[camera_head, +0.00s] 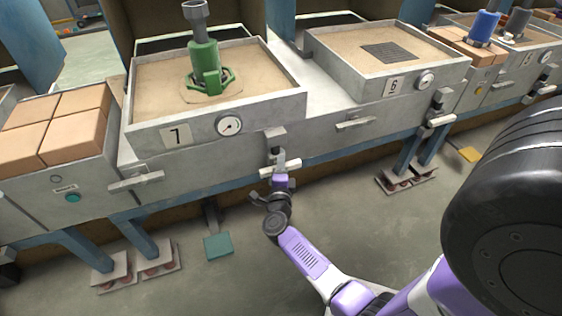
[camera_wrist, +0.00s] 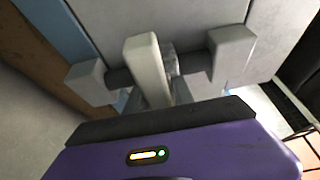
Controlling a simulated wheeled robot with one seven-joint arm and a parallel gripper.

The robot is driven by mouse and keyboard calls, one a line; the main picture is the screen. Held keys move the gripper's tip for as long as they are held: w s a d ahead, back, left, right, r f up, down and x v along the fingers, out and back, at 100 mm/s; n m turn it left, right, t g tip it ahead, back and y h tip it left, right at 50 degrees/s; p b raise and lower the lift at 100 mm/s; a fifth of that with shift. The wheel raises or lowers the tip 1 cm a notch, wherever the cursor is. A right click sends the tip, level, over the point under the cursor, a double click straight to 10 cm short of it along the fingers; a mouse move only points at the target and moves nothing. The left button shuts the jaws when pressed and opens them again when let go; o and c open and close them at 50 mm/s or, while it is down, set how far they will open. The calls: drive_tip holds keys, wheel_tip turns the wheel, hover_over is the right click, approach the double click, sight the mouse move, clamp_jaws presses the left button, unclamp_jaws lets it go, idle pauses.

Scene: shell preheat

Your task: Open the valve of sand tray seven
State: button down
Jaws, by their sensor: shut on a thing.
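Sand tray seven (camera_head: 160,133) is a grey box of sand with a "7" plate and a round dial on its front. Its valve (camera_head: 278,155) hangs below the front near the right corner. My gripper (camera_head: 280,171) is at this valve, shut on its handle. In the wrist view the pale valve lever (camera_wrist: 147,62) stands upright above the dark front edge of my purple gripper body. A dark crossbar with grey end blocks (camera_wrist: 232,48) runs on both sides of the lever. The finger contact is mostly hidden.
A green tool (camera_head: 204,62) stands in tray seven's sand. Tray six (camera_head: 372,84), with a similar valve (camera_head: 438,112), is to the right. Brick blocks (camera_head: 70,115) are at left. A green pedal (camera_head: 217,245) is near the floor. Open floor lies in front.

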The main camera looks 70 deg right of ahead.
drive_tip(key=shift+f+n, duration=0.1)
drive_tip(key=shift+n, duration=0.2)
idle(0.7)
drive_tip(key=shift+w+a+r+n+t+b, duration=0.15)
drive_tip(key=shift+n+t+b, duration=1.15)
drive_tip(key=shift+n, duration=2.3)
drive_tip(key=shift+w+a+r+n+t+b, duration=0.2)
drive_tip(key=shift+n+t+b, duration=1.15)
drive_tip(key=shift+n, duration=2.25)
drive_tip(key=shift+w+a+r+n+t+b, duration=0.15)
drive_tip(key=shift+n+t+b, duration=0.7)
drive_tip(key=shift+n+t, duration=1.85)
drive_tip(key=shift+n+g, duration=0.85)
drive_tip(key=shift+n, duration=0.35)
drive_tip(key=c, duration=1.2)
unclamp_jaws()
drive_tip(key=shift+d+r, duration=0.1)
drive_tip(key=shift+c, duration=0.2)
drive_tip(key=shift+s, duration=0.1)
